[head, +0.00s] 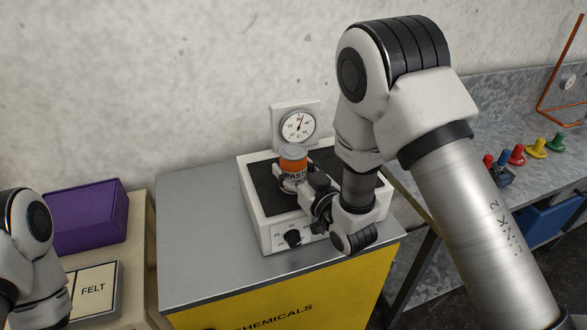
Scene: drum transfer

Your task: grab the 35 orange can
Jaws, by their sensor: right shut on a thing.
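An orange can (293,163) with a grey lid and a label beginning "PAST" stands upright over the black top of a white hotplate-like device (255,208). My right gripper (294,184) is shut on the lower part of the can, reaching in from the right. Whether the can's base touches the black top is hidden by the gripper. A number 35 cannot be read on the can. Of my left arm only links show at the lower left; its gripper is out of view.
A dial gauge (298,126) stands behind the device. The device sits on a grey-topped yellow cabinet (290,300) marked "CHEMICALS", clear on its left. A purple box (86,217) and a "FELT" box (93,289) are at left. Several coloured knobs (517,155) stand at right.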

